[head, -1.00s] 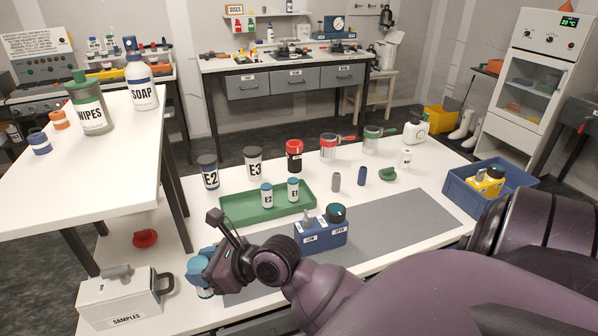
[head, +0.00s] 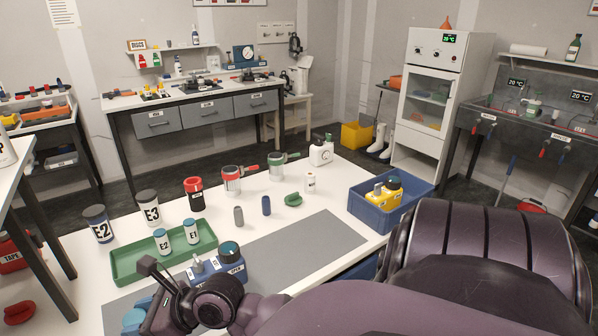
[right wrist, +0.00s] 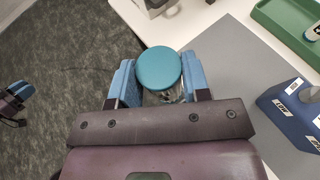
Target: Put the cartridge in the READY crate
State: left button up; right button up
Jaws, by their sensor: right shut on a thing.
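My right gripper (right wrist: 157,88) is shut on a cartridge with a round teal cap (right wrist: 159,68). The cap shows between the blue fingers; the body below is mostly hidden. In the head view this gripper (head: 143,318) is at the lower left, beside the labelled blue block (head: 232,277). A blue crate (head: 412,207) stands at the bench's right end, holding a yellow block with a dark cap (head: 384,190); I cannot read a READY label on it. My left gripper (right wrist: 14,98) shows only at the left edge of the right wrist view, over the floor; its opening is unclear.
A green tray (head: 120,276) holds two small teal-capped cartridges, E2 (head: 162,242) and E1 (head: 191,232). Dark-capped E2 and E3 containers, a red jar (head: 194,195) and mugs stand behind. The grey mat (head: 310,242) is largely clear between block and crate.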

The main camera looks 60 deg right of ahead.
aim_at(404, 200)
jog(key=k+l, duration=0.15)
jog(key=l, duration=0.25)
jog(key=k+l, duration=0.15)
jog(key=l, duration=0.25)
jog(key=k+l+z, duration=0.1)
jog(key=l, duration=0.3)
jog(key=k+l, duration=0.15)
jog(key=l, duration=0.25)
jog(key=k+l+z, duration=0.1)
jog(key=l, duration=0.3)
jog(key=k+l, duration=0.15)
jog(key=l, duration=0.25)
jog(key=k+l, duration=0.1)
jog(key=l, duration=0.35)
jog(key=l+z, duration=0.15)
jog(key=l, duration=0.6)
jog(key=i+l, duration=0.1)
jog(key=l, duration=1.15)
jog(key=i+z, duration=0.05)
